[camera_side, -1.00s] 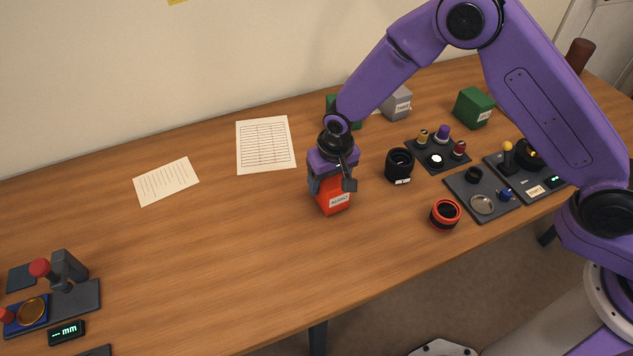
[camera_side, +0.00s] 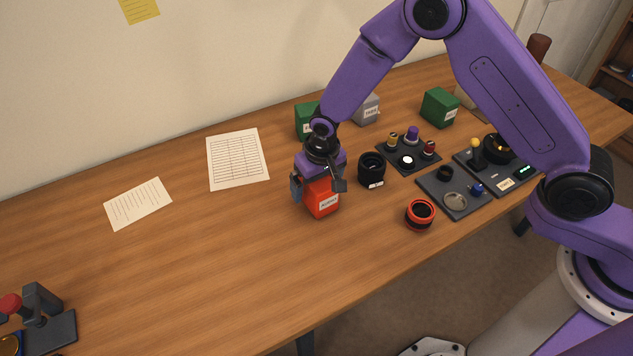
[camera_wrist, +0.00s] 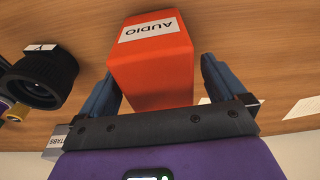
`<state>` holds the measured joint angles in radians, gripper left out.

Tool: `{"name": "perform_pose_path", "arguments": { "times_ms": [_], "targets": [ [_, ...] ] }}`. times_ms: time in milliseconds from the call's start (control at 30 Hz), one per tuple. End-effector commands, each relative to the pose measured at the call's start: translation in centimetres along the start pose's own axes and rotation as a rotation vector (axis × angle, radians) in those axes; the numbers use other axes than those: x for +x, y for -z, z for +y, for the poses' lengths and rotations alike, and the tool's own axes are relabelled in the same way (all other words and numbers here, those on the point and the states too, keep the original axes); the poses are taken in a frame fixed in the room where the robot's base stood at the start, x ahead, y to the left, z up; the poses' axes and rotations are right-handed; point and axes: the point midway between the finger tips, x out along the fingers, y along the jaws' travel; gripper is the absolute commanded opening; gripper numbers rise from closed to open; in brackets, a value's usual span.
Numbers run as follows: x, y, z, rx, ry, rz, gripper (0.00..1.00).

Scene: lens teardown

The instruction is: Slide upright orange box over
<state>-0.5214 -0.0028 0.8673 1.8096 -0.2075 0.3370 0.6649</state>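The orange-red box (camera_side: 321,198) labelled AUDIO stands upright on the wooden table, left of the black lens. In the wrist view the box (camera_wrist: 152,62) lies between my two fingers. My gripper (camera_side: 318,184) is low over the box, with a finger on either side of it. The left finger in the wrist view is close against the box; I cannot tell whether it touches. A gap shows between the box and the right finger. The lower part of the box's back is hidden.
The black lens (camera_side: 371,170) stands close to the right of the box, and a red-rimmed ring (camera_side: 420,214) lies farther right. Green box (camera_side: 306,122) and grey box (camera_side: 367,110) stand behind. A printed sheet (camera_side: 237,160) lies to the left.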

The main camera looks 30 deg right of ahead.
Motion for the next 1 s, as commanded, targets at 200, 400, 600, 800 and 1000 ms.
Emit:
{"name": "perform_pose_path", "arguments": {
  "times_ms": [200, 400, 600, 800, 1000],
  "targets": [
    [0.0, 0.0, 0.0, 0.0, 0.0, 0.0, 0.98],
    [-1.5, 0.1, -0.1, -0.001, 0.001, 0.002, 0.98],
    [-4.9, 0.1, -0.1, 0.0, 0.002, 0.004, 0.98],
    [-8.7, 0.1, -0.1, 0.0, 0.002, 0.004, 0.98],
    [-12.8, 0.1, -0.1, -0.001, 0.003, 0.005, 0.98]
  ]
}}
